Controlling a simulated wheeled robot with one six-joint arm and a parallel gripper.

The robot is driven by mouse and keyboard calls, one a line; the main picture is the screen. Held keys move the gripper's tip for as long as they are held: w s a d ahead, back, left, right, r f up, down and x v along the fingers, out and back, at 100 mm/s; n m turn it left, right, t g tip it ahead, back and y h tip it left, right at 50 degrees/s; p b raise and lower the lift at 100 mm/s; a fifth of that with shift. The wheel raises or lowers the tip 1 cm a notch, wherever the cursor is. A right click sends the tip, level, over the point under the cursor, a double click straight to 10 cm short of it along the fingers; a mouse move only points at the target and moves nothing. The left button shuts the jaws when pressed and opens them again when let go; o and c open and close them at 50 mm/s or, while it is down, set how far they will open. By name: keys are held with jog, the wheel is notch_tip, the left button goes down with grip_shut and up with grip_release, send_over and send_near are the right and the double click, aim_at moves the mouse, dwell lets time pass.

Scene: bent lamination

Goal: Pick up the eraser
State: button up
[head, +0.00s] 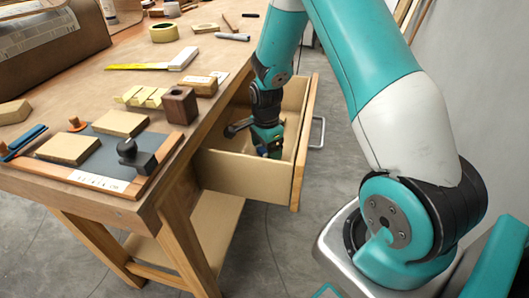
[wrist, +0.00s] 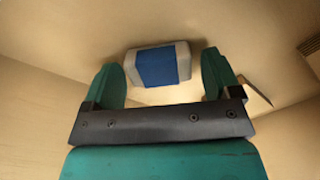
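The eraser (wrist: 158,66) is a small white block with a blue sleeve. In the wrist view it lies on the drawer floor, just ahead of and between my two green fingertips. My gripper (wrist: 163,75) is open, with a finger on each side of the eraser; I cannot tell whether either finger touches it. In the head view my gripper (head: 268,147) reaches down into the open wooden drawer (head: 245,175) of the workbench. The eraser is not clearly visible there.
The drawer walls stand close around my gripper. A flat light piece (wrist: 254,93) lies right of the fingers in the wrist view. On the workbench (head: 120,88) are a dark wooden block (head: 179,105), a clamp board (head: 150,178), a tape roll (head: 164,32) and several wood pieces.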

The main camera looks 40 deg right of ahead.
jog(key=c, duration=0.8)
jog(key=shift+r, duration=0.1)
notch_tip(320, 180, up, 20)
jog(key=p, duration=0.2)
jog(key=shift+p, duration=0.35)
